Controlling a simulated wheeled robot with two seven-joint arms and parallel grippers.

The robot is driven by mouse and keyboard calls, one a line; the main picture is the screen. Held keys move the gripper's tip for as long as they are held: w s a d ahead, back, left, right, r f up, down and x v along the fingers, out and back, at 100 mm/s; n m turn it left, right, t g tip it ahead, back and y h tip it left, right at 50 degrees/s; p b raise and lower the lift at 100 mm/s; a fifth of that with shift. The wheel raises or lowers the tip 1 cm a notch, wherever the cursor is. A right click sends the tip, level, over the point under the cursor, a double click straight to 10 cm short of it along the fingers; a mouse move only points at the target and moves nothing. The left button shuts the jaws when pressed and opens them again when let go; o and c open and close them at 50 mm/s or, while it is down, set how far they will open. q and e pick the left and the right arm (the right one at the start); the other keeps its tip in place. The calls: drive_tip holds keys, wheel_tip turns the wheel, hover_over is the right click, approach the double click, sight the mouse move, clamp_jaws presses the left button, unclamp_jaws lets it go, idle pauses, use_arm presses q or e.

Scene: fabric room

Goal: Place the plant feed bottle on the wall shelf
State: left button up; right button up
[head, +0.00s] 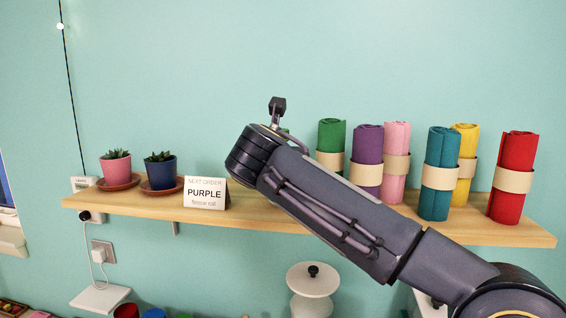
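The wall shelf (120,203) is a long light-wood board on the teal wall. My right arm comes in from the lower right and crosses in front of the shelf's middle. Its fingers are hidden behind the wrist, so I cannot see what they hold. A small dark piece (277,105) sticks up above the wrist; I cannot tell whether it belongs to the gripper or to another thing. A sliver of green shows just behind the wrist and is too covered to identify. I cannot make out the plant feed bottle. My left gripper is out of view.
On the shelf stand a pink pot (116,169), a blue pot (161,174), a "PURPLE" card (205,193) and several fabric rolls, including a green roll (331,140) and a red roll (513,175). A white lidded container (314,280) is below.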

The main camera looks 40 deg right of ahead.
drive_tip(key=shift+f, duration=0.15)
drive_tip(key=o, duration=1.2)
drive_tip(key=shift+c, duration=0.2)
drive_tip(key=shift+r, duration=0.3)
drive_tip(key=b+v, duration=0.1)
drive_tip(key=v, duration=1.1)
drive_tip(key=shift+f, duration=0.1)
drive_tip(key=shift+a, duration=0.1)
